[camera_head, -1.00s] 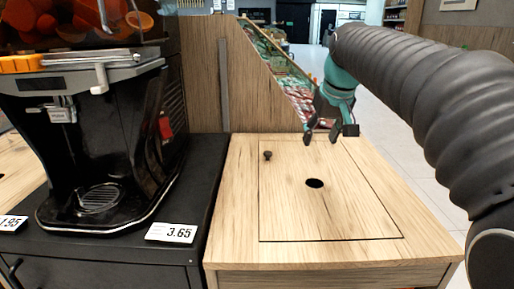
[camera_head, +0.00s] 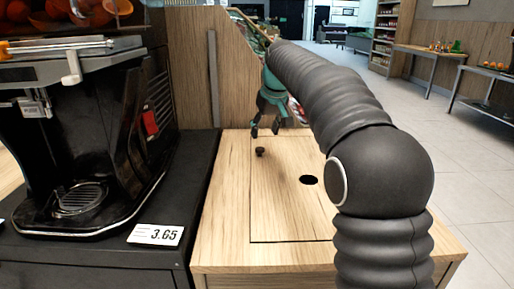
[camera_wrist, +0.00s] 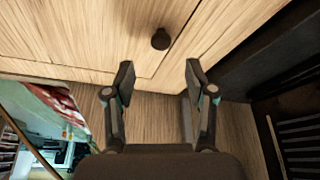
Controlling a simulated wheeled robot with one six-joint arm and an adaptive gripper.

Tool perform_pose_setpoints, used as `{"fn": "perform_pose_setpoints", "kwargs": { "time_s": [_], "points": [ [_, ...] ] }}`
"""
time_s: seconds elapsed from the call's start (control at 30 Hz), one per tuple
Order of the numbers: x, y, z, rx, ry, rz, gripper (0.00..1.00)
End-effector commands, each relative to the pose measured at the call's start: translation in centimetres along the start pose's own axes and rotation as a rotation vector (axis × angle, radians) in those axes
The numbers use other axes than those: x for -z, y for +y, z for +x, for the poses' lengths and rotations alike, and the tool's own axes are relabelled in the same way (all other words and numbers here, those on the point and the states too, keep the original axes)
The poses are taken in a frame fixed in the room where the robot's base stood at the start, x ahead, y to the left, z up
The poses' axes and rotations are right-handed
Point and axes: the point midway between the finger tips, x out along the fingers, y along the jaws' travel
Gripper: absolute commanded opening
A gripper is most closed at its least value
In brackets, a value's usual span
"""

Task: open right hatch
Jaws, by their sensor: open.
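The right hatch (camera_head: 285,215) is a rectangular wooden panel, flush and closed in the top of the wooden counter. It has a small dark knob (camera_head: 260,151) near its far left corner and a dark round hole (camera_head: 308,180) near its middle. My gripper (camera_head: 266,132) is above the far edge of the counter, close behind the knob. In the wrist view my gripper (camera_wrist: 160,72) is open and empty. The knob (camera_wrist: 161,39) lies just beyond the fingertips, between their lines and apart from them. My arm hides the hatch's right part in the head view.
A black juicer (camera_head: 85,130) stands on a dark counter to the left, with a price tag (camera_head: 155,235) at its front. A wooden partition (camera_head: 190,70) rises behind the counter. The floor (camera_head: 450,140) to the right is open, with tables (camera_head: 435,55) farther back.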

Motion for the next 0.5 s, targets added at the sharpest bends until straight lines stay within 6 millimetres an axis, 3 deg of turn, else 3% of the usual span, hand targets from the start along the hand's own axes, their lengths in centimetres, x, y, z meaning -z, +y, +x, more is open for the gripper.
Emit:
{"fn": "perform_pose_setpoints", "kwargs": {
  "time_s": [0.2,0.5],
  "points": [
    [0.0,-0.2,4.1,0.002,-0.002,-0.003,0.56],
    [0.0,-0.3,6.7,0.001,0.000,-0.004,0.56]
  ]
}}
